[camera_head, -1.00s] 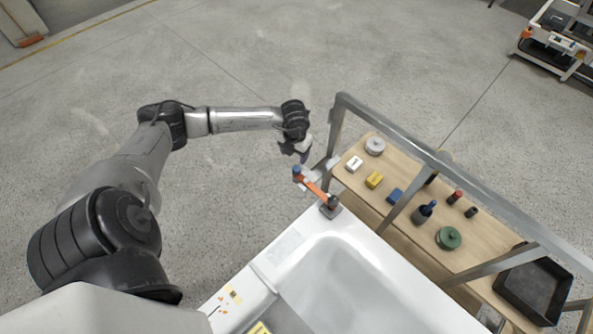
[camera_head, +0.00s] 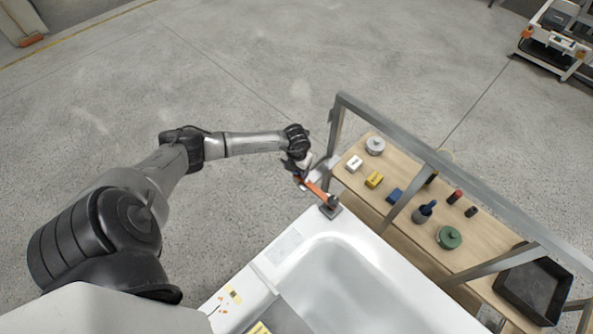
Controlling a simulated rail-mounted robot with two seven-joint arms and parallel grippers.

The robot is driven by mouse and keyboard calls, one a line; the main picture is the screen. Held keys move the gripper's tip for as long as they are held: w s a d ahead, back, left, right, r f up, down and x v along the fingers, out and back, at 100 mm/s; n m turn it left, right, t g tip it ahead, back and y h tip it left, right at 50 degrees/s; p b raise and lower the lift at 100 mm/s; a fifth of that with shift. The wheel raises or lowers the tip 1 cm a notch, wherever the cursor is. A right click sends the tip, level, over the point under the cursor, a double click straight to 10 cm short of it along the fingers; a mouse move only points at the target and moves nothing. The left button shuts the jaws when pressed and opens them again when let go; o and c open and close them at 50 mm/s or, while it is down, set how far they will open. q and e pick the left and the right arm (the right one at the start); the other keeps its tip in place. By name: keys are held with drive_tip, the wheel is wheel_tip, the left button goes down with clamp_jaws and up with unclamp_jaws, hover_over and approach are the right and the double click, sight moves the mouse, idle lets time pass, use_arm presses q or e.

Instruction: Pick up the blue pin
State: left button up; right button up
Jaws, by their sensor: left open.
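An orange arm (camera_head: 316,190) sticks out from a dark clamp (camera_head: 330,207) on the corner of the white bathtub shell (camera_head: 345,245). The blue pin stood at the outer end of this arm a second ago; my left gripper now covers that spot, and at most a dark bluish trace shows there. My left gripper (camera_head: 299,174) is open, close over the outer end of the orange arm. I cannot tell whether its fingers are around the pin or beside it. My right gripper is out of view.
A grey metal rail (camera_head: 440,165) runs close to the right of my left gripper. Behind it, a wooden table (camera_head: 490,235) bears a white block (camera_head: 354,164), a yellow block (camera_head: 374,180), a blue block (camera_head: 395,196), a blue-topped dark piece (camera_head: 424,211) and a black tray (camera_head: 533,290).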

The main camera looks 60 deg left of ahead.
use_arm(q)
drive_tip(key=shift+f, duration=0.1)
drive_tip(key=c, duration=1)
